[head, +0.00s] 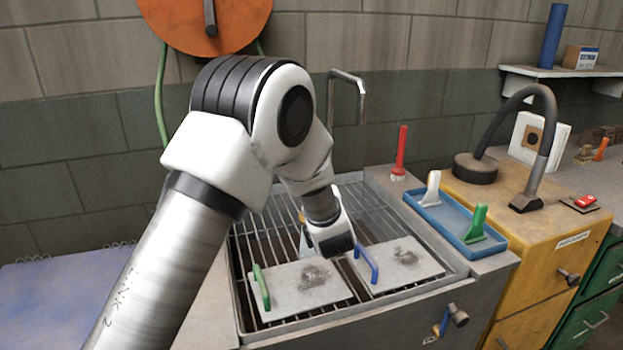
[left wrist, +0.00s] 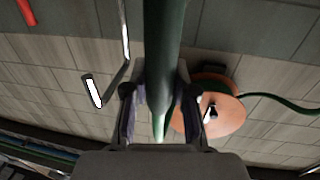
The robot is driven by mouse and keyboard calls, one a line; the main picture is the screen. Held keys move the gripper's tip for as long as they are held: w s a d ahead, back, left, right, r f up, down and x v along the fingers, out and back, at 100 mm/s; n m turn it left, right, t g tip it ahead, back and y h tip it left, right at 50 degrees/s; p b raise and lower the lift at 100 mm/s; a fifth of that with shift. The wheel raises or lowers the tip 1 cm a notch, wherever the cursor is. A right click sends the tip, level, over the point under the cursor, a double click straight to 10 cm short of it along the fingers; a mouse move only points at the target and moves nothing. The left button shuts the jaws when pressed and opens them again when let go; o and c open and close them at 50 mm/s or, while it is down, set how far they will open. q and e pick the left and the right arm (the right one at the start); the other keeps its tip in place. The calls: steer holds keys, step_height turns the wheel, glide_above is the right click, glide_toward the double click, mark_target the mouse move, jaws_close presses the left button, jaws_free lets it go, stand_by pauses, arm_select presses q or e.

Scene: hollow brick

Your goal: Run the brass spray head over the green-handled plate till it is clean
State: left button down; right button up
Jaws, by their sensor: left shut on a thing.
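The green-handled plate (head: 285,292) lies flat on the front left of the rack, with a dark smudge right of its middle. Its green handle (head: 261,287) stands at its left edge. My left gripper (left wrist: 155,108) is shut on a dark green, hose-like length (left wrist: 163,45) in the left wrist view. In the head view, my left wrist hangs above and behind the plates and mostly hides the jaws. A small yellowish bit (head: 301,216) shows beside the wrist; I cannot tell if it is the brass spray head. My right gripper is not in view.
A blue-handled plate (head: 412,270), also smudged, lies right of the green-handled one on the barred rack (head: 262,225). A tap (head: 361,95) stands behind; an orange hose reel (head: 240,35) hangs on the wall.

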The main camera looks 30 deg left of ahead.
arm_select(q)
steer(key=d+v, duration=0.1)
steer(key=v, duration=0.7)
steer(key=shift+w+p, duration=0.4)
stand_by(0.8)
steer(key=shift+r, duration=0.1)
stand_by(0.6)
steer(key=s+a+b, duration=0.1)
steer(key=s+a, duration=0.4)
steer(key=s, duration=0.1)
steer(key=shift+s+b, duration=0.2)
steer(key=shift+b, duration=0.2)
stand_by(1.0)
steer(key=shift+d, duration=0.2)
stand_by(0.4)
steer(key=shift+d+v, duration=0.2)
steer(key=shift+v, duration=1.25)
steer(key=shift+w, duration=0.25)
